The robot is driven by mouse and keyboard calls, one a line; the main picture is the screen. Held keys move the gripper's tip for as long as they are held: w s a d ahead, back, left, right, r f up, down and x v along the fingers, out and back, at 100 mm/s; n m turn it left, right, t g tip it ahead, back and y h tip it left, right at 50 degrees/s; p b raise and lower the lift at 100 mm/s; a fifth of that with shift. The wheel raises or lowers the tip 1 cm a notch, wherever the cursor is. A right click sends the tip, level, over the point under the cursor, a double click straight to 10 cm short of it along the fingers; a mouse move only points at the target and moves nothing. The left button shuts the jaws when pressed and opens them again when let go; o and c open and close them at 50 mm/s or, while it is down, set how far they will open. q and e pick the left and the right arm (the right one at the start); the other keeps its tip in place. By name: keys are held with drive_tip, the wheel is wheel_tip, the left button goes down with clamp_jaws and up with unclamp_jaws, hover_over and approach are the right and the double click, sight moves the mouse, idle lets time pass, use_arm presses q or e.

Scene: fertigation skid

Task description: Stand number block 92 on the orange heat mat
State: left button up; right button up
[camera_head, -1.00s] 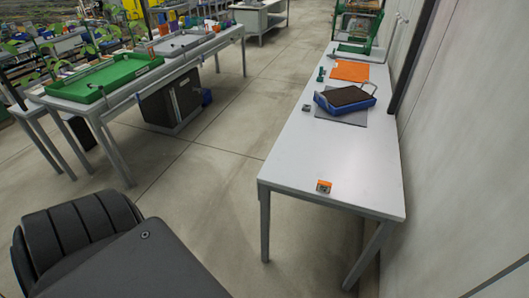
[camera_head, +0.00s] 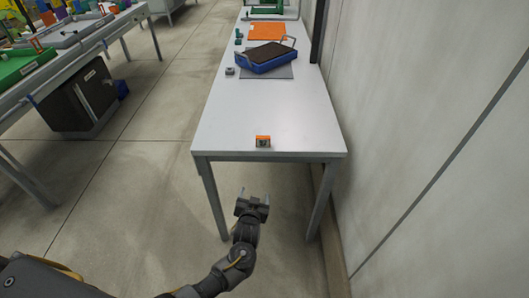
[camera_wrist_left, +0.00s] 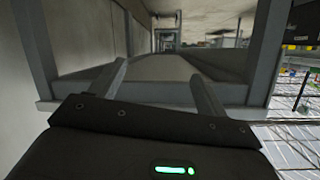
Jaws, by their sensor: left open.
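A small orange block (camera_head: 263,141) with a dark greenish front stands near the front edge of the white table; its number is too small to read. The orange heat mat (camera_head: 267,32) lies flat toward the far end of the same table, with its top bare. My left gripper (camera_head: 254,193) is open and empty, in front of the table's near edge and apart from the block. In the left wrist view its two fingers (camera_wrist_left: 160,72) are spread, with the table frame beyond them and no block visible. My right gripper is not in view.
A blue tray (camera_head: 264,65) with a dark fill sits on a grey mat (camera_head: 283,72) between block and heat mat. Small green and grey items stand along the table's left edge. A wall (camera_head: 420,110) runs along the right. The table (camera_head: 240,115) is clear around the block.

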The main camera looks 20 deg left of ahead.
sight(263, 139)
use_arm(q)
drive_tip(key=w+d+r+n+t+y+b, duration=0.1)
drive_tip(key=w+r+n+t, duration=0.1)
drive_tip(key=r, duration=0.6)
drive_tip(key=w+d+r+n+t+y+b, duration=0.1)
drive_tip(key=w+r, duration=0.1)
drive_tip(key=r, duration=0.6)
drive_tip(key=x, duration=0.5)
drive_tip(key=shift+w+r, duration=0.1)
drive_tip(key=shift+w, duration=0.4)
drive_tip(key=x, duration=0.5)
drive_tip(key=shift+a, duration=0.1)
drive_tip(key=shift+r, duration=0.1)
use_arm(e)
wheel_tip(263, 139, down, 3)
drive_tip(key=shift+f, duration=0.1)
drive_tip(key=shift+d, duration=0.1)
